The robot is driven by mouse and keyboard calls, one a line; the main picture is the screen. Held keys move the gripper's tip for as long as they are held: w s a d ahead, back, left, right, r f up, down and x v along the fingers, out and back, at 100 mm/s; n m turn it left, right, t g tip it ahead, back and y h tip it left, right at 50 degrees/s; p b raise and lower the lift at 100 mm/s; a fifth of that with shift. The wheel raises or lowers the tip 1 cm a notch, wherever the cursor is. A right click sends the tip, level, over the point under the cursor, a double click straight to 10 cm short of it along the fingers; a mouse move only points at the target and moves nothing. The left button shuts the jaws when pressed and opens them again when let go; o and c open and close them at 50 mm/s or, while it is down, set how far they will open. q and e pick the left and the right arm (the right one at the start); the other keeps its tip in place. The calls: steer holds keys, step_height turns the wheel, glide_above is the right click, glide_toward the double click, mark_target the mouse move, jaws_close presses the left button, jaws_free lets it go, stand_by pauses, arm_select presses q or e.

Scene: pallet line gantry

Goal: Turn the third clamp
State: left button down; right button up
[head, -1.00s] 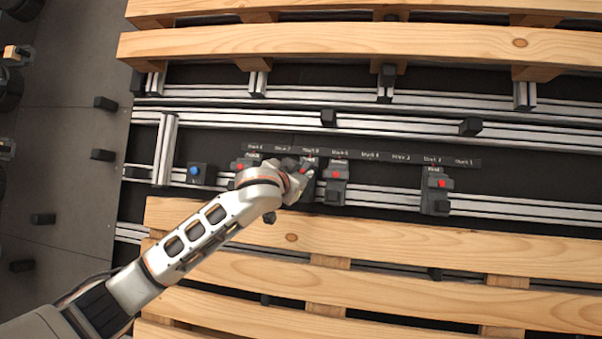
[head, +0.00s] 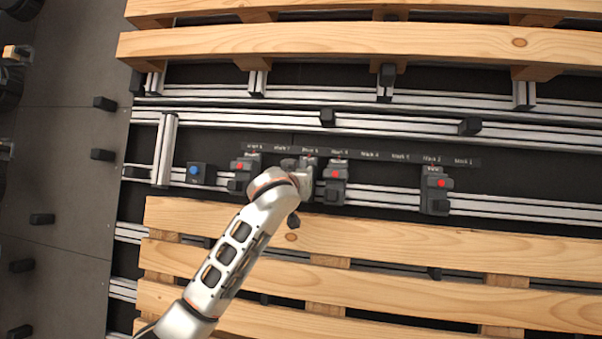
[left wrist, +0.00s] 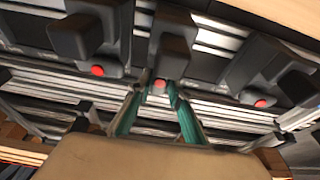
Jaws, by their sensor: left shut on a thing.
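Several dark grey clamps with red buttons sit along an aluminium rail. In the head view one is at the left (head: 243,166), one just right of my gripper (head: 335,182), and one farther right (head: 436,190). My left gripper (head: 304,168) is at the clamp between the first two and hides most of it. In the left wrist view my teal fingers (left wrist: 158,94) are shut on that clamp (left wrist: 172,45), either side of its red button. Neighbouring clamps (left wrist: 80,38) and (left wrist: 290,88) stand apart on both sides. My right gripper is not in view.
A dark label strip (head: 385,155) runs behind the clamps; its text is too small to read surely. A blue-button box (head: 199,173) sits left on the rail. Wooden pallet slats (head: 400,245) lie in front, and more slats (head: 400,44) lie behind.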

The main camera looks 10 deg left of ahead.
arm_select(q)
steer(key=shift+r, duration=0.1)
steer(key=c, duration=2.1)
jaws_free()
steer(key=shift+c, duration=0.2)
steer(key=shift+s, duration=0.1)
steer(key=v, duration=1.2)
steer(key=shift+a, duration=0.1)
